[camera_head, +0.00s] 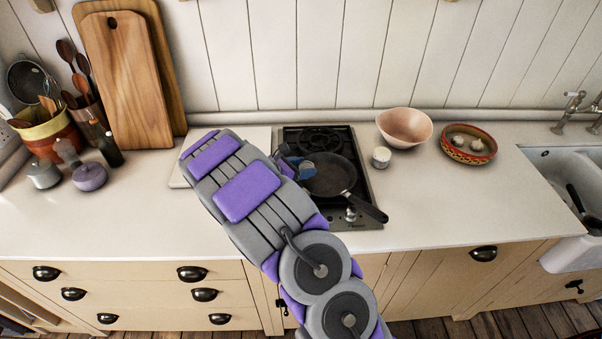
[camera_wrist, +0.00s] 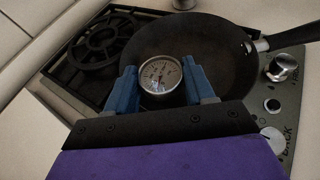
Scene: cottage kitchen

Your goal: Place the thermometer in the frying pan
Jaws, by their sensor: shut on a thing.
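The thermometer (camera_wrist: 160,76) has a round white dial with a metal rim. In the wrist view it sits between the two blue fingers of my gripper (camera_wrist: 160,84), which is shut on it. The black frying pan (camera_wrist: 222,50) rests on the stove, with its handle toward the right in that view. The thermometer appears in front of the near part of the pan's inside; I cannot tell whether it touches the pan. In the head view my gripper (camera_head: 304,169) is at the left side of the frying pan (camera_head: 335,178), and the thermometer is hard to make out there.
The stove (camera_head: 352,217) has a bare burner grate behind the pan. A small white jar (camera_head: 381,157), a pink bowl (camera_head: 404,127) and a red patterned bowl (camera_head: 468,146) stand to the right. Cutting boards (camera_head: 128,85) lean at the left. The front left counter is clear.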

